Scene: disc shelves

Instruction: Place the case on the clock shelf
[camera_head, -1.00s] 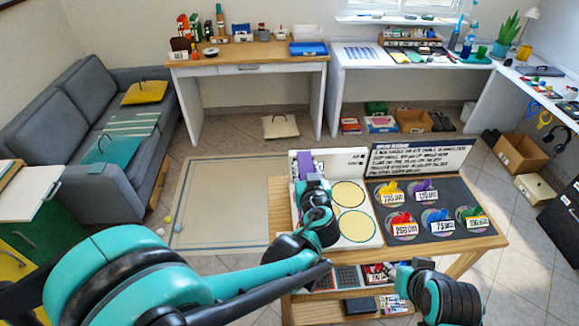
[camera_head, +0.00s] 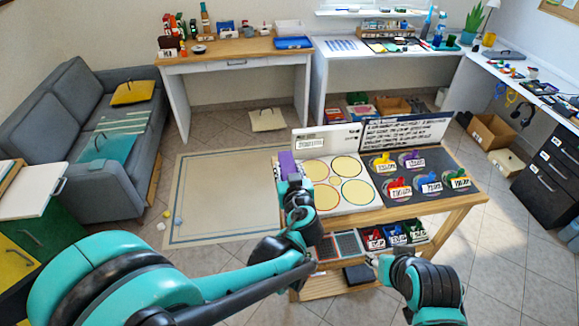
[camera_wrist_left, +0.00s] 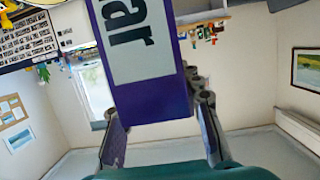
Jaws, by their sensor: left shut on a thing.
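The case (camera_head: 287,163) is purple and stands up from my left gripper (camera_head: 291,182) in the head view, at the left edge of the wooden table. In the left wrist view the case (camera_wrist_left: 150,65) fills the upper middle, showing a white label with dark letters "ar" turned sideways. The two fingers of the left gripper (camera_wrist_left: 160,112) lie on either side of its lower end, shut on it. I cannot make out a clock shelf.
The table (camera_head: 440,208) bears a white board with yellow circles (camera_head: 348,165) and a dark board (camera_head: 430,160) with coloured labelled pieces. Below is a lower shelf (camera_head: 322,287) with bins above it. A rug (camera_head: 220,215) and grey sofa (camera_head: 60,130) are left; desks stand behind.

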